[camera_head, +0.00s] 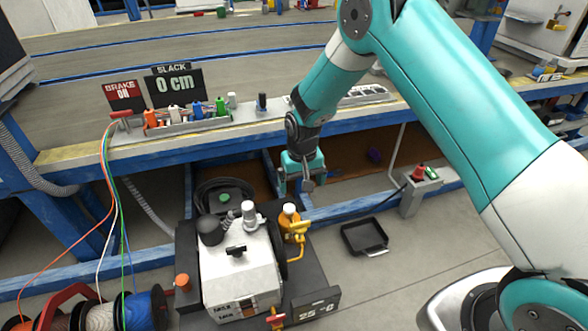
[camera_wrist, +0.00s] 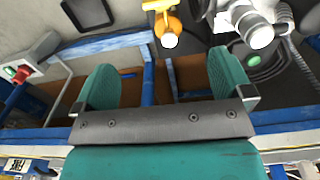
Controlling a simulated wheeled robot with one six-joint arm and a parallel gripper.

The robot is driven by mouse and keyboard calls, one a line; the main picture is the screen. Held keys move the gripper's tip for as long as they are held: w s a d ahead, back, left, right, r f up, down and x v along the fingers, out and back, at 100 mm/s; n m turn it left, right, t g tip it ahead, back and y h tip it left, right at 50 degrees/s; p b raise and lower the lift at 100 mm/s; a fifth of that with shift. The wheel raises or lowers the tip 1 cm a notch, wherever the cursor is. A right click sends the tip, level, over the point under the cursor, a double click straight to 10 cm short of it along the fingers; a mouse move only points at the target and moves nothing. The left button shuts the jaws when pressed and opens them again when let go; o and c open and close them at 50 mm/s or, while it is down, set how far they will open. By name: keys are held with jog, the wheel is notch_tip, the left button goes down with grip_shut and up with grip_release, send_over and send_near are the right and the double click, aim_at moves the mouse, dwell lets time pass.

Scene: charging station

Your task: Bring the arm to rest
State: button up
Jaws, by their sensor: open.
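My gripper (camera_head: 303,183) hangs in front of the workbench's front edge, above and behind the white machine. In the wrist view my gripper (camera_wrist: 163,68) shows two teal fingers spread wide with nothing between them. My teal and white arm (camera_head: 455,90) reaches from the lower right up over the bench and bends down to the gripper. The gripper looks apart from the bench and the machine, though the exact gap is hard to judge.
A white machine (camera_head: 238,270) with a yellow valve (camera_head: 296,228) stands below the gripper. The workbench (camera_head: 70,153) carries a rack of coloured connectors (camera_head: 185,121) and a slack display (camera_head: 174,86). A black tray (camera_head: 365,237) lies on the floor. Cable spools (camera_head: 100,314) stand lower left.

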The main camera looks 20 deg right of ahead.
jog(key=s+a+r+n+y, duration=0.1)
jog(key=s+a+r, duration=0.1)
jog(key=s+r, duration=0.5)
jog(key=s+a+r+n+y, duration=0.1)
jog(key=s+a+r+n, duration=0.15)
jog(key=r, duration=0.85)
jog(key=s+r+n+y, duration=0.15)
jog(key=s+r, duration=0.35)
jog(key=s, duration=0.6)
jog(key=s+r+n+y, duration=0.15)
jog(key=s+r, duration=0.35)
jog(key=s, duration=0.6)
notch_tip(320, 180, up, 31)
jog(key=p, duration=3)
jog(key=shift+w+n+h+p, duration=0.3)
jog(key=shift+n+h, duration=0.05)
jog(key=shift+h, duration=0.05)
jog(key=shift+f, duration=0.15)
jog(key=shift+c, duration=0.2)
